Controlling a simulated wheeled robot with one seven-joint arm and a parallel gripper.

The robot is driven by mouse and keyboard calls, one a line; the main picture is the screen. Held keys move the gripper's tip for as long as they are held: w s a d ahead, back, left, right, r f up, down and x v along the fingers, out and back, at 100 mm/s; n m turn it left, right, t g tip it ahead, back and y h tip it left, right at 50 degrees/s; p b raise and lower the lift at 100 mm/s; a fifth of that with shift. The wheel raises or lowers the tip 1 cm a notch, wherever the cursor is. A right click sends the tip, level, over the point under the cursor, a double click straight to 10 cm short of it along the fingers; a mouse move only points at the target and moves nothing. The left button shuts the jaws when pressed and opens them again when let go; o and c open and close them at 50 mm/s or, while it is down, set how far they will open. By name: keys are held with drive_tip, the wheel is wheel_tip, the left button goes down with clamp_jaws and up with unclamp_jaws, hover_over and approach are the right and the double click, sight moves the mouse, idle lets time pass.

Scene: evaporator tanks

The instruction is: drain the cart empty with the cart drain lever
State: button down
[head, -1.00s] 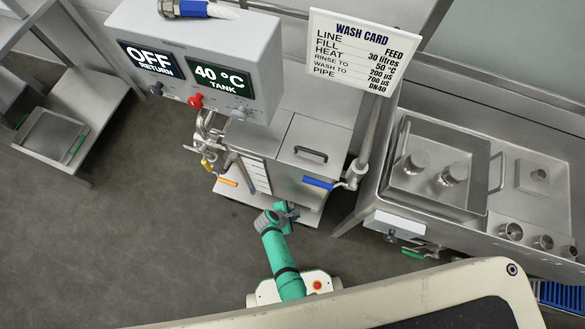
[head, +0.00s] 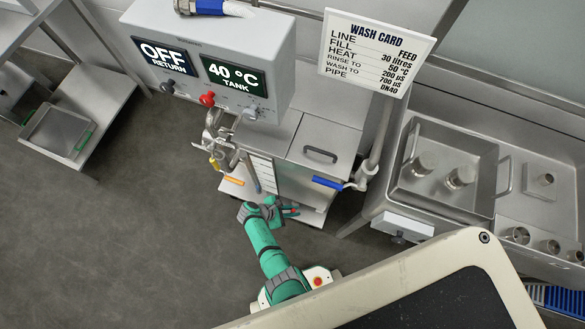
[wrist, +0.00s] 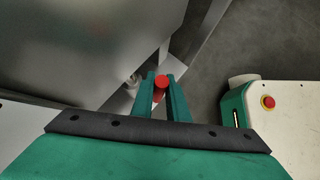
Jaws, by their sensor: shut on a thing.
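The steel cart (head: 290,175), with a lid and handle on top, stands under the control box. My gripper (head: 287,210) is low at the cart's front base in the head view. In the wrist view, my gripper (wrist: 161,85) has its two green fingers shut on a red lever end (wrist: 161,82), which I take to be the cart drain lever. A pale fitting (wrist: 134,80) shows just left of the fingers, beside the cart's grey wall. The rest of the lever is hidden by the fingers. The liquid level in the cart cannot be made out.
The control box (head: 210,50) reads OFF RETURN and 40 °C TANK. An orange lever (head: 234,181) and a blue lever (head: 327,183) sit higher on the cart's pipework. A steel sink bench (head: 400,205) stands right; a low shelf unit (head: 100,110) stands left.

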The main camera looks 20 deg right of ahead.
drive_tip(key=shift+s+a, duration=0.1)
drive_tip(key=c, duration=1.7)
unclamp_jaws()
drive_tip(key=shift+c, duration=0.2)
drive_tip(key=v, duration=1)
drive_tip(key=shift+r, duration=0.35)
drive_tip(key=shift+a, duration=0.25)
drive_tip(key=shift+s, duration=0.1)
